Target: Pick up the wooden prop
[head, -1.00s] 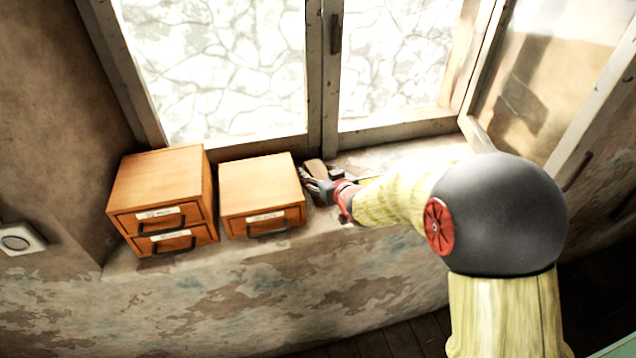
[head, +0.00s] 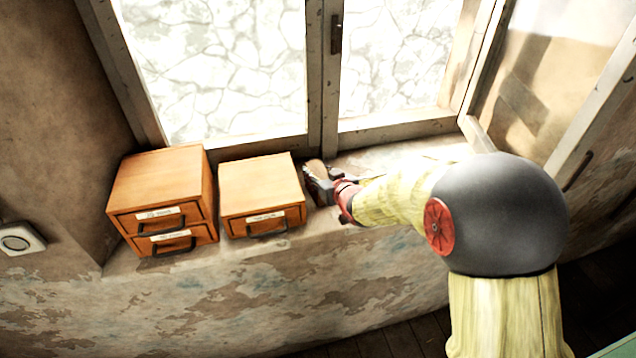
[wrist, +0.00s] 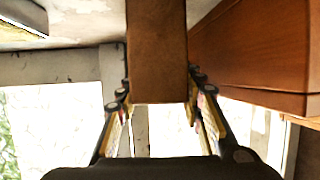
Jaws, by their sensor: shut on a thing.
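The wooden prop (wrist: 157,50) is a brown block that stands between the two fingers of my gripper (wrist: 158,95) in the wrist view. The fingers lie against its two sides. In the head view, the prop (head: 316,167) shows only in part behind my gripper (head: 318,183), on the window sill just right of the smaller drawer box. My gripper is shut on the prop. The prop's lower part is hidden in the head view, and I cannot tell whether it touches the sill.
A small wooden drawer box (head: 262,187) stands close left of my gripper; its side (wrist: 265,45) also shows in the wrist view. A two-drawer box (head: 160,195) stands farther left. The window frame (head: 322,80) rises behind. The sill (head: 395,157) is bare at right.

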